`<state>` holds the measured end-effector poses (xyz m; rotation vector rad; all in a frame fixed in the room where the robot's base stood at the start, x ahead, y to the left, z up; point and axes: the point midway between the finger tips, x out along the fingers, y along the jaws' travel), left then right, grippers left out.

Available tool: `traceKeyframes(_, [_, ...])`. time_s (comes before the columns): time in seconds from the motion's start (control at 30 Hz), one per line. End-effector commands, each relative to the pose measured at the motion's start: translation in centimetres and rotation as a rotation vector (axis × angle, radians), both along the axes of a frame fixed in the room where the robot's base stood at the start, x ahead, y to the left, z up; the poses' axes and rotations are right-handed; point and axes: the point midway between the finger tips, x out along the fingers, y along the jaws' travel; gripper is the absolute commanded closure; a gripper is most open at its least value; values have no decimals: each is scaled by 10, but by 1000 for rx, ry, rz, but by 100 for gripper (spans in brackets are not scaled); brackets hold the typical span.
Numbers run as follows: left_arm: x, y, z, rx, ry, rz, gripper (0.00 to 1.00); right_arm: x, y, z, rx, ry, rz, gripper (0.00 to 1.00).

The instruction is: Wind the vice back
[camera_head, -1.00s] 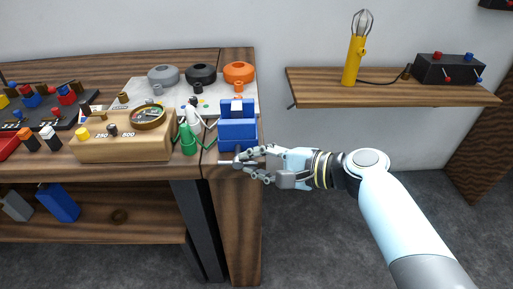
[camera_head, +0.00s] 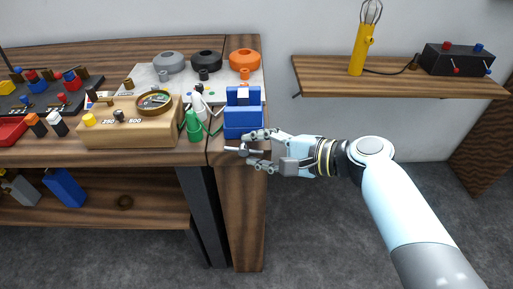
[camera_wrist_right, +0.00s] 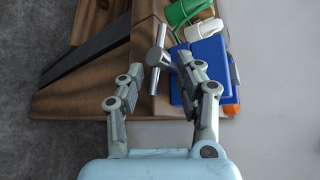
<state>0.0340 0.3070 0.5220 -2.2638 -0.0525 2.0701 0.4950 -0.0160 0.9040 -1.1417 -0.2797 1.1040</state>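The blue vice (camera_head: 243,121) stands at the right front end of the workbench, and its blue body also shows in the wrist view (camera_wrist_right: 208,70). Its grey metal T-shaped handle (camera_wrist_right: 158,57) sticks out from the front, and it shows in the head view (camera_head: 240,150) just before the bench edge. My right gripper (camera_head: 252,149) is at the handle, coming from the right. In the wrist view my right gripper (camera_wrist_right: 160,68) has its fingers spread, one on each side of the handle, with gaps visible. My left gripper is not in view.
A green bottle (camera_head: 193,127) and a white bottle (camera_head: 198,103) stand left of the vice. A wooden meter box (camera_head: 130,133) is further left. A wall shelf (camera_head: 400,82) with a yellow lamp (camera_head: 361,52) is at the right. Below it is free room.

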Motion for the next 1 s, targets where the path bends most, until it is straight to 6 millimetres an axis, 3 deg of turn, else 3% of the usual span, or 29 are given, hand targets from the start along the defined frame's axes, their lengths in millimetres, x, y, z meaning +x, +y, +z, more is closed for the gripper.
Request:
traceKeyframes(0.5, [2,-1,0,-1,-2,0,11,-48,-79,32,-3,1,3,65])
traceKeyframes(0.7, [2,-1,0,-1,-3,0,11,-57,-92,39,-1,0,4,65])
traceKeyframes(0.97, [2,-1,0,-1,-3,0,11,-57,-93,39,2,1,4,65])
traceKeyframes(1.0, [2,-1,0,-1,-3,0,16,-57,-93,38,0,1,3,65])
